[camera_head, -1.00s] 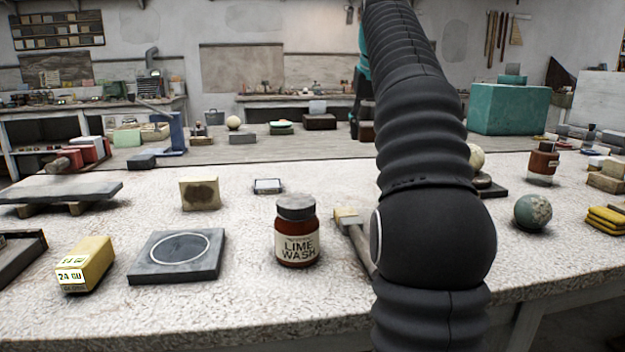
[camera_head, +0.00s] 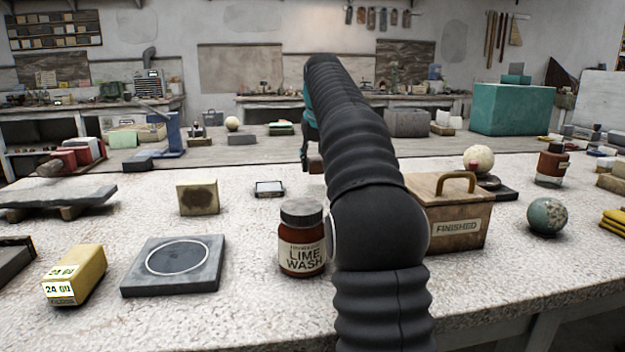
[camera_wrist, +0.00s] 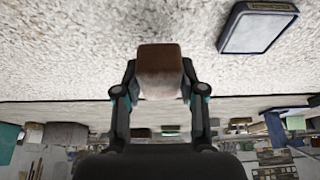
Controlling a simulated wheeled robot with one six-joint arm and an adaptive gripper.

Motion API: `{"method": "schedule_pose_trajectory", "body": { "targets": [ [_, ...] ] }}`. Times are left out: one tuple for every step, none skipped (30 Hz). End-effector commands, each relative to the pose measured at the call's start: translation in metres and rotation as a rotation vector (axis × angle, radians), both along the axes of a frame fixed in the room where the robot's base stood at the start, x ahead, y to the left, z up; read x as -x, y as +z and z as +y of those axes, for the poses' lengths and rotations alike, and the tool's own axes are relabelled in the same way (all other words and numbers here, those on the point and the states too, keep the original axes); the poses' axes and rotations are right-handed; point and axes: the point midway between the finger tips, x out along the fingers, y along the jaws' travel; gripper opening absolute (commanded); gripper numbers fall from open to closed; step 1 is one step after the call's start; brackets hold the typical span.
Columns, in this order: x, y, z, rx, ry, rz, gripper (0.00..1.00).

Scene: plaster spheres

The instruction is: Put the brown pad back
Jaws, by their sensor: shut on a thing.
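The brown pad (camera_wrist: 160,75) is a small brown block. In the wrist view it sits between the fingertips of my gripper (camera_wrist: 157,88), which is shut on it. The pale worktop (camera_wrist: 90,50) shows beyond it, and I cannot tell how high the pad is held. In the head view my arm hides most of the gripper. A small brown patch (camera_head: 314,164) just left of the arm looks like part of the held pad.
A small framed plate (camera_head: 269,188) lies left of the gripper; it also shows in the wrist view (camera_wrist: 258,28). A lime wash jar (camera_head: 302,240) stands in front. A wooden FINISHED box (camera_head: 462,215) is right of the arm. A dark slab (camera_head: 135,284) and yellow block (camera_head: 75,276) lie left.

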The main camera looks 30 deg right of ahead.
Motion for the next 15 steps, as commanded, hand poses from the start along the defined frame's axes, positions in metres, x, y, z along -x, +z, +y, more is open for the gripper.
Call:
{"method": "schedule_pose_trajectory", "body": {
  "targets": [
    [-0.003,-0.002,0.002,0.001,0.001,-0.001,0.01],
    [-0.004,-0.003,0.003,0.000,0.000,-0.001,0.01],
    [-0.004,-0.005,0.003,0.000,0.000,0.000,0.01],
    [-0.004,-0.008,0.004,0.000,0.000,0.000,0.01],
    [-0.004,-0.012,0.004,0.000,0.000,0.000,0.01],
    [-0.004,-0.018,0.004,0.000,0.001,0.001,0.01],
    [-0.004,-0.023,0.004,0.000,0.001,0.001,0.01],
    [-0.004,-0.027,0.004,0.000,0.001,0.000,0.01],
    [-0.004,-0.033,0.005,0.000,0.001,0.002,0.01],
    [-0.004,-0.036,0.005,0.000,0.002,0.001,0.01],
    [-0.004,-0.039,0.005,0.000,0.002,0.001,0.01],
    [-0.004,-0.042,0.005,0.000,0.002,0.000,0.01],
    [-0.004,-0.043,0.005,0.000,0.002,0.000,0.01],
    [-0.004,-0.043,0.005,0.000,0.002,0.000,0.01],
    [-0.004,-0.043,0.005,0.000,0.002,-0.001,0.01]
  ]
}}
